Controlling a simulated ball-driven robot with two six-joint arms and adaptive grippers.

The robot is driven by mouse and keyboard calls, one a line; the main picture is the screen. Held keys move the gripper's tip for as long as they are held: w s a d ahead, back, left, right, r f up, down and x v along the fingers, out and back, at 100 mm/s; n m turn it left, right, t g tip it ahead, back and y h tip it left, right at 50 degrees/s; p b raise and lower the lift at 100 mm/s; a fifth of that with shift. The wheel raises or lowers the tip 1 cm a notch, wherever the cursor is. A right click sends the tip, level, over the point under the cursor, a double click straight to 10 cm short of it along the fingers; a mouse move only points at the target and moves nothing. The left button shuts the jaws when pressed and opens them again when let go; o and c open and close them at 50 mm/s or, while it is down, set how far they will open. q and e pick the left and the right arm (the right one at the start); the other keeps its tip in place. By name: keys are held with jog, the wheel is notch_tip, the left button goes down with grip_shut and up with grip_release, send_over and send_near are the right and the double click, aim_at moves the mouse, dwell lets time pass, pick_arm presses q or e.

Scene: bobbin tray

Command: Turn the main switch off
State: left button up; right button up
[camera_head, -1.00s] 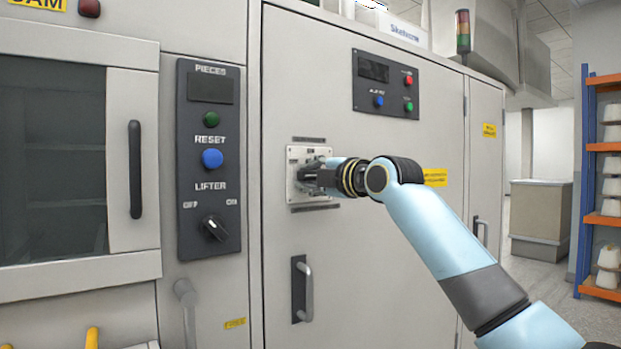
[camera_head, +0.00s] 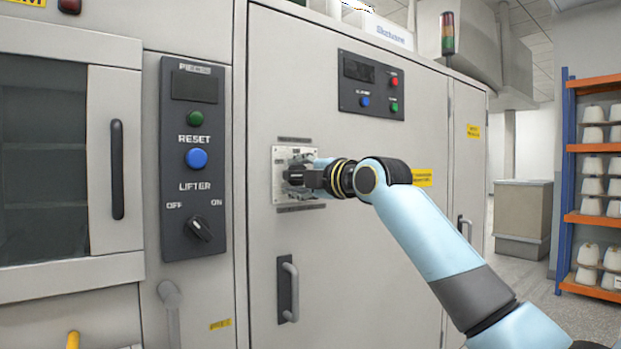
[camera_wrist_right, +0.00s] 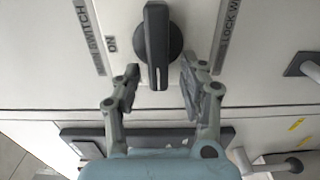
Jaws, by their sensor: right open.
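The main switch is a black knob on a pale metal plate (camera_head: 281,190) on the large grey cabinet door. In the right wrist view the knob (camera_wrist_right: 157,40) is a long black bar on a round base, with its bar running up and down the picture, beside the word ON. My right gripper (camera_head: 302,178) is at the plate and covers part of it in the head view. In the right wrist view my right gripper (camera_wrist_right: 160,84) is open, its fingertips on either side of the bar's lower end, with gaps showing. My left gripper is not in view.
A control panel (camera_head: 190,240) with a LIFTER knob, green and blue buttons is left of the door. Another panel (camera_head: 372,84) is above the switch, and a door handle (camera_head: 290,292) is below it. A shelf rack with white bobbins (camera_head: 567,170) stands far right.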

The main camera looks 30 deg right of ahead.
jog(key=s+d, duration=0.1)
jog(key=s, duration=1)
jog(key=shift+d, duration=0.3)
